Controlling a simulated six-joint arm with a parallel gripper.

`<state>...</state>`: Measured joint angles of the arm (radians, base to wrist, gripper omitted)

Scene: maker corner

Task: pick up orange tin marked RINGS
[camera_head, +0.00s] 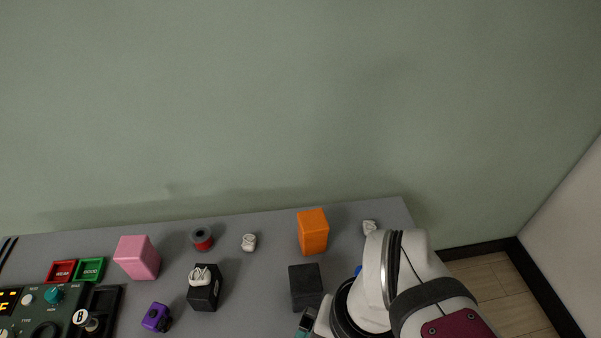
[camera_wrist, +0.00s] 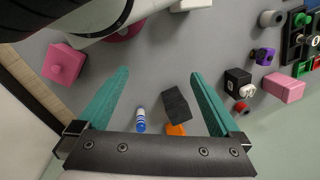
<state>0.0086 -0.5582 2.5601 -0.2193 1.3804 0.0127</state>
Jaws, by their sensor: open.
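The orange tin (camera_head: 313,232) stands upright near the back edge of the table in the head view; no RINGS marking can be read. In the wrist view only a small part of the tin (camera_wrist: 175,129) shows, beyond a black block (camera_wrist: 176,103) and partly cut off by my gripper's body. My gripper (camera_wrist: 158,72) is open and empty, its two teal fingers spread wide. In the head view a teal part of it shows at the bottom, in front of the black block (camera_head: 306,287) and apart from the tin.
A blue-and-white cylinder (camera_wrist: 140,120) lies left of the black block in the wrist view. A small white object (camera_head: 369,227) is right of the tin. A white lump (camera_head: 249,242), a spool (camera_head: 202,238), a black box (camera_head: 204,290) and a pink block (camera_head: 137,257) are left.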

